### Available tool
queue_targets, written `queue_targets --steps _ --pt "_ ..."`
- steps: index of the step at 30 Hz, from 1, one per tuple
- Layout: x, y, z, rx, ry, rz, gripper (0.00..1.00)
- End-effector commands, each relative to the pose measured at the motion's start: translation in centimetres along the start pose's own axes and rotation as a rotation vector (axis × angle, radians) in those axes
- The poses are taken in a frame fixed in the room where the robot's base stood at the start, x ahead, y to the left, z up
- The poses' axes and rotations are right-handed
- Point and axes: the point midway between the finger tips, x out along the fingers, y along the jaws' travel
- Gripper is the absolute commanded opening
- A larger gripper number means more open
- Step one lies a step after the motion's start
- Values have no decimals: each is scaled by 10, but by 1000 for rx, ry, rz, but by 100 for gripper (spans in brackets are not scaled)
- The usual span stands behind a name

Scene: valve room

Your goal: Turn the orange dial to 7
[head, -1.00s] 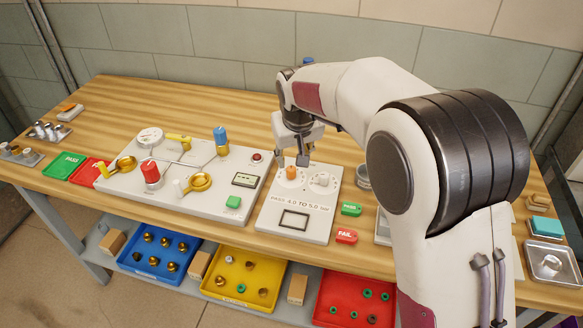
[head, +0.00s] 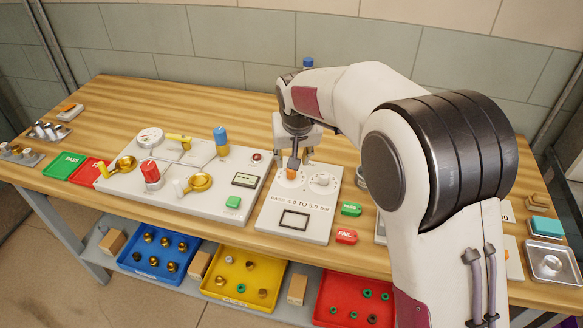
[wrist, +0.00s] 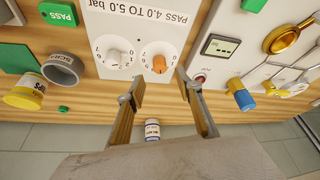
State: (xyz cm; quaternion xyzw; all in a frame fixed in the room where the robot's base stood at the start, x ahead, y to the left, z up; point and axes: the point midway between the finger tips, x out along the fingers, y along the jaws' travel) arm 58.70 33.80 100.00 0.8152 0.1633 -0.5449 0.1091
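The orange dial (head: 290,175) sits at the upper left of a light panel (head: 275,225) marked "PASS 4.0 TO 5.0 bar". A white dial (head: 321,181) is beside it. In the wrist view the panel is upside down, with the orange dial (wrist: 159,64) just beyond the fingertips and the white dial (wrist: 114,55) to its left. My gripper (wrist: 159,86) is open, with a finger on either side below the orange dial and nothing between them. In the head view my gripper (head: 300,161) partly covers the dial. Its exact setting is too small to read.
A valve board (head: 185,175) with brass handles stands left of the panel. A green PASS block (head: 351,209) and red FAIL block (head: 345,236) lie to its right. A grey cup (wrist: 62,70) and a yellow container (wrist: 28,92) are near the panel.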

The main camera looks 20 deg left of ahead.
Motion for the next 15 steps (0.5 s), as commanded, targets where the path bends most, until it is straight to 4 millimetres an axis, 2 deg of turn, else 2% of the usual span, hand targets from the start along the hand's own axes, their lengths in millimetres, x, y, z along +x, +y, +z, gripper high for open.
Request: queue_targets --steps 15 --pt "54 0 0 0 -1 0 35"
